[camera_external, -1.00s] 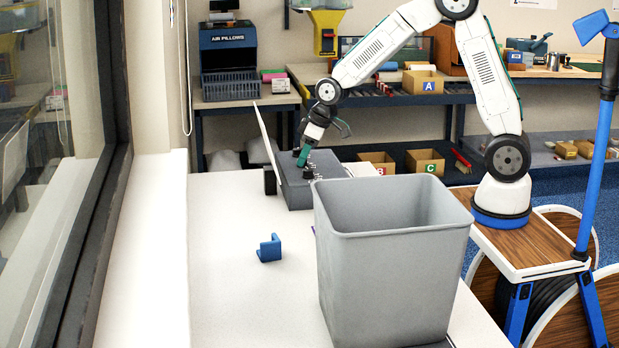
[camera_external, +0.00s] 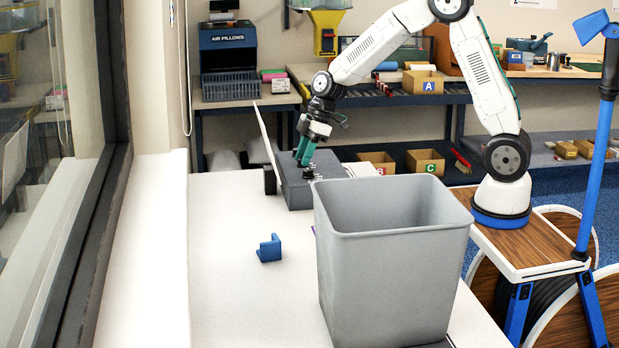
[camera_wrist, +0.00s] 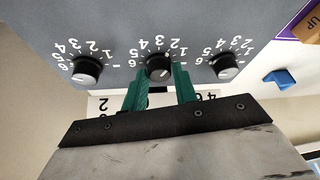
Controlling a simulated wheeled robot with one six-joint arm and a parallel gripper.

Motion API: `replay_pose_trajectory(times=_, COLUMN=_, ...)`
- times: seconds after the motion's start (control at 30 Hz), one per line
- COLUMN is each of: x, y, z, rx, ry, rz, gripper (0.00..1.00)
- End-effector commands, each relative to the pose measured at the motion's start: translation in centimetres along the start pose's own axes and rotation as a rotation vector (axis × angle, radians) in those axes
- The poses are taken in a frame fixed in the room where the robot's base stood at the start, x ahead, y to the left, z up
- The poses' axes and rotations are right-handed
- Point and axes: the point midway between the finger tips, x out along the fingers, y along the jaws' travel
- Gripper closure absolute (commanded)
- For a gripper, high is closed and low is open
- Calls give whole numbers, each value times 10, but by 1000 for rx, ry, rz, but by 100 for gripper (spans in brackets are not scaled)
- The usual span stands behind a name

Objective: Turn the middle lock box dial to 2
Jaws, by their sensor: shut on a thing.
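The grey lock box (camera_external: 297,190) stands at the far end of the white table, with its lid up. In the wrist view its grey face (camera_wrist: 120,22) carries three black dials with numbers printed around them. My gripper (camera_wrist: 161,80) is shut on the middle dial (camera_wrist: 159,66), with one green finger on each side of it. The dial's light mark shows, but I cannot tell which number it points to. The left dial (camera_wrist: 86,70) and right dial (camera_wrist: 228,67) are free. A white label (camera_wrist: 98,105) with digits is partly hidden behind my fingers. My gripper also shows in the external view (camera_external: 304,160).
A large grey bin (camera_external: 395,270) stands in front on the table. A small blue bracket (camera_external: 269,248) lies left of it. A window and white sill (camera_external: 160,240) border the table's left. Table between sill and bin is mostly clear.

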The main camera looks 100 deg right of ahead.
Motion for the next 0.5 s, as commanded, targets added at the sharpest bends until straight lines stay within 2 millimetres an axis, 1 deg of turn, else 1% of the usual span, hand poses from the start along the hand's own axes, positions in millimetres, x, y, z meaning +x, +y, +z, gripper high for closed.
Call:
replay_pose_trajectory(times=0.4, x=1, y=0, z=1, rx=-5, ry=-3, rz=-4, gripper=94)
replay_pose_trajectory(times=0.43, x=1, y=0, z=1, rx=-5, ry=-3, rz=-4, gripper=66)
replay_pose_trajectory(times=0.5, x=1, y=0, z=1, rx=-5, ry=-2, rz=-4, gripper=50)
